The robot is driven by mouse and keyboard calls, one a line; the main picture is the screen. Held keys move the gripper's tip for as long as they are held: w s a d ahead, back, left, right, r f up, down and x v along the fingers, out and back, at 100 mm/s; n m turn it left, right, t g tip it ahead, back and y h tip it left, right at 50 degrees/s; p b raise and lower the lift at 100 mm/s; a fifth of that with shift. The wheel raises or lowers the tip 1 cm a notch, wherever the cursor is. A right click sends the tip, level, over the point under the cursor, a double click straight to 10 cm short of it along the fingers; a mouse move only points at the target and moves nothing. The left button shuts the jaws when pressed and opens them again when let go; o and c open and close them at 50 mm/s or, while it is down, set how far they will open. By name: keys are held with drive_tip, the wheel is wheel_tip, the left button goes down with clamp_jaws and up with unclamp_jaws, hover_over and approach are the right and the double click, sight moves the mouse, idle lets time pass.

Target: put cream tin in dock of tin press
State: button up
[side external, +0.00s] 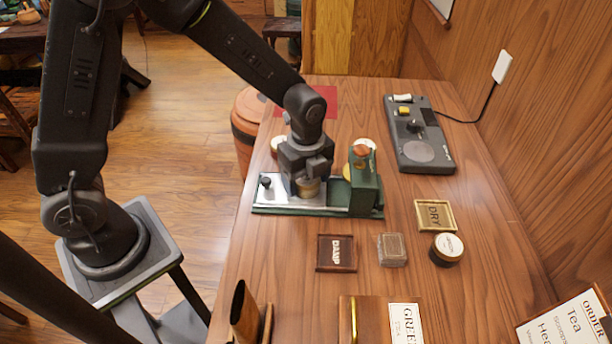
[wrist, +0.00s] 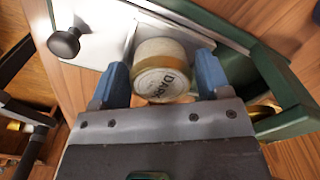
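In the side view my gripper (side external: 307,180) points down over the tin press's pale metal plate (side external: 270,190), with the gold-sided tin (side external: 308,188) low at the plate. Whether it rests there is unclear. The green press (side external: 364,190) has its upright block just right of my gripper. A black knob (wrist: 64,42) sits on the plate.
Other tins stand behind the press (side external: 277,144) and at the right (side external: 447,248). A DAMP tray (side external: 336,253), a DRY tray (side external: 435,215) and a small clear box (side external: 392,249) lie in front. A grey scale-like device (side external: 418,140) is at back right.

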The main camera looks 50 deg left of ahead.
drive_tip(key=shift+o, duration=1)
wheel_tip(320, 180, up, 12)
drive_tip(key=r, duration=0.1)
drive_tip(key=s+a+r+n+t, duration=0.2)
drive_tip(key=s+a+r+n, duration=0.1)
drive_tip(key=s+n, duration=0.5)
drive_tip(key=s+a+r+n+t, duration=0.3)
drive_tip(key=s+n, duration=0.5)
drive_tip(key=n, duration=0.4)
drive_tip(key=shift+a+r+t, duration=0.2)
drive_tip(key=shift+a+t, duration=0.1)
